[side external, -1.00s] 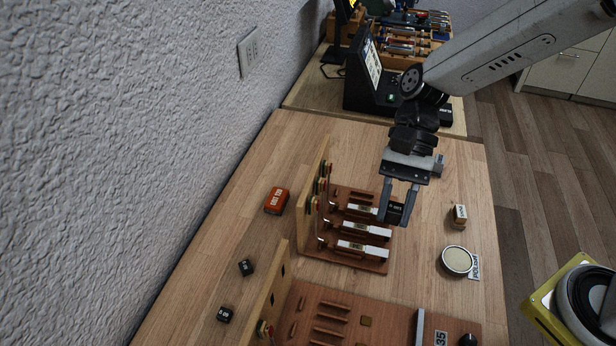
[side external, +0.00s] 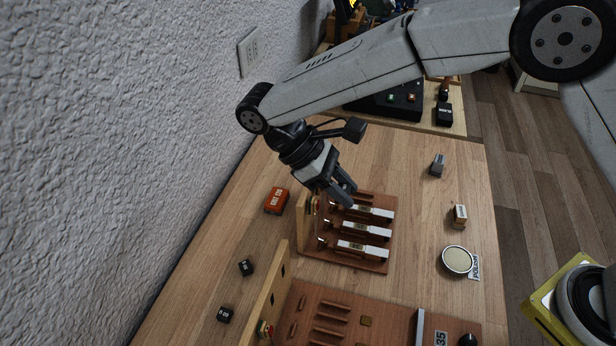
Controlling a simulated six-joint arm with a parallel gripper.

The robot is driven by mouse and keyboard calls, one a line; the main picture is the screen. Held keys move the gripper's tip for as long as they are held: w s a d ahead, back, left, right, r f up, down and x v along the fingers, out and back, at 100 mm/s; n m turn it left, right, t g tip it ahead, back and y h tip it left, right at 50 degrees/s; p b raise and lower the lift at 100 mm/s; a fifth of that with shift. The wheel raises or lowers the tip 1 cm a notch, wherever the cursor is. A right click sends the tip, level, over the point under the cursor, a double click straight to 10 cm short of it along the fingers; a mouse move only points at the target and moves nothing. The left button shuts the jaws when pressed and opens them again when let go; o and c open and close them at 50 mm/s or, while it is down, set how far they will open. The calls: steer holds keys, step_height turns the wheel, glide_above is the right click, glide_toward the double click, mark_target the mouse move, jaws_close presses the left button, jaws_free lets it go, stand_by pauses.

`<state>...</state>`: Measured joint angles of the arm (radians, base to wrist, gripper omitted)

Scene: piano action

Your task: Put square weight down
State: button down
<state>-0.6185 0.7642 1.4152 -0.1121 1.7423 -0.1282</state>
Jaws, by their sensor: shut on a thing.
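My gripper (side external: 343,197) points down over the far left part of a piano action model (side external: 378,263). This model has a red-brown base, several white keys (side external: 365,230) and an upright wooden board (side external: 302,238) at its left. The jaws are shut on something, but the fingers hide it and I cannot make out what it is. I cannot tell whether it touches the model. A small grey block (side external: 437,165) stands on the table to the right; I cannot tell if it is the square weight. Two small black blocks lie at the lower left, one nearer (side external: 225,314) and one farther (side external: 246,267).
An orange box (side external: 276,200) stands left of the model. A light-topped block (side external: 459,216) and a round tin (side external: 457,261) stand at the right. A second wooden model (side external: 345,315) is in front. The wall borders the left. Table between model and grey block is clear.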

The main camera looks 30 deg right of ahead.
steer(key=w+a+n+t+h, duration=0.1)
steer(key=w+n+t, duration=0.1)
steer(key=n, duration=0.1)
steer(key=w+a+n+t+h, duration=0.1)
steer(key=w+n+t, duration=0.1)
steer(key=n, duration=0.1)
steer(key=w+a+n+t, duration=0.2)
steer(key=n+t, duration=0.1)
steer(key=n, duration=0.1)
steer(key=shift+w+a+r+h, duration=0.15)
steer(key=shift+r+h, duration=0.1)
steer(key=shift+h, duration=0.15)
steer(key=w+a+r+n+t+y, duration=0.2)
steer(key=w+a+n+t+y, duration=0.1)
steer(key=w+a+n+t, duration=0.4)
steer(key=n+g, duration=0.1)
glide_above(266, 229)
steer(key=s+a, duration=0.2)
step_height(266, 229, down, 10)
steer(key=shift+f, duration=5.3)
steer(key=shift+f, duration=0.1)
steer(key=shift+c, duration=2.2)
jaws_free()
steer(key=v, duration=1.2)
steer(key=shift+w+a, duration=0.1)
